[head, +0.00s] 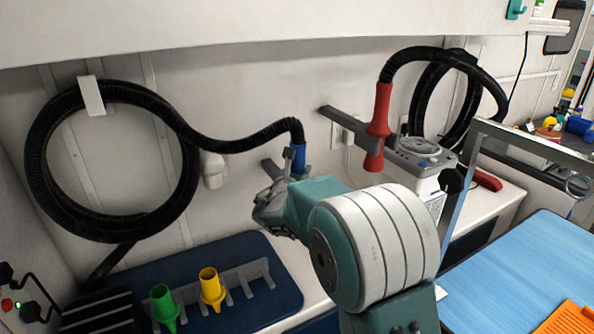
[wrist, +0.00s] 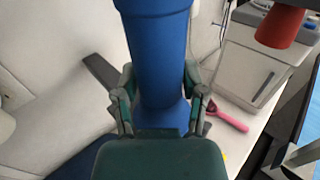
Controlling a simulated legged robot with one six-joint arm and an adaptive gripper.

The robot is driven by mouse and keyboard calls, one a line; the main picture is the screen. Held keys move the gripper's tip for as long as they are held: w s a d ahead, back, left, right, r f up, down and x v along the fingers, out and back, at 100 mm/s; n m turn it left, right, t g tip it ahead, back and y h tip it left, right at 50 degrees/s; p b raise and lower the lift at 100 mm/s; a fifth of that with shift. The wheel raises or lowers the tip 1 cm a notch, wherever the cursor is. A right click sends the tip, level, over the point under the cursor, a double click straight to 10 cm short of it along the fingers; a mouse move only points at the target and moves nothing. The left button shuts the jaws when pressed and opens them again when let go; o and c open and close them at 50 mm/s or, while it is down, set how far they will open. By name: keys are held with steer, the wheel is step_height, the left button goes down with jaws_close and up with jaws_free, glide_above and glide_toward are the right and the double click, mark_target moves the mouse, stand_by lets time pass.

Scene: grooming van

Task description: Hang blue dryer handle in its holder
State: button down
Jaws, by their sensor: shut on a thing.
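The blue dryer handle (head: 298,157) is upright on the end of a black hose (head: 240,142). My gripper (head: 290,172) is shut around it; the handle also fills the middle of the wrist view (wrist: 160,45), between the two fingers (wrist: 160,95). A grey wall holder (head: 270,168) sticks out just left of the handle, and its bar shows in the wrist view (wrist: 100,70), running behind my left finger. My gripper and the handle hide the holder's outer end, so I cannot tell whether the handle touches it.
A red dryer handle (head: 377,130) hangs in another grey wall holder (head: 345,122) to the right. Green (head: 164,305) and yellow (head: 211,287) nozzles stand in a rack on a dark blue mat (head: 245,245) below. A metal frame (head: 462,185) and blue table (head: 530,265) are at right.

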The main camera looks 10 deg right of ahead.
steer(key=shift+f, duration=0.6)
stand_by(0.3)
steer(key=shift+c, duration=0.4)
jaws_free()
steer(key=shift+o, duration=0.4)
steer(key=shift+f, duration=0.1)
steer(key=shift+s, duration=0.1)
steer(key=v, duration=0.9)
steer(key=shift+s+a, duration=0.25)
steer(key=shift+s, duration=0.1)
stand_by(1.0)
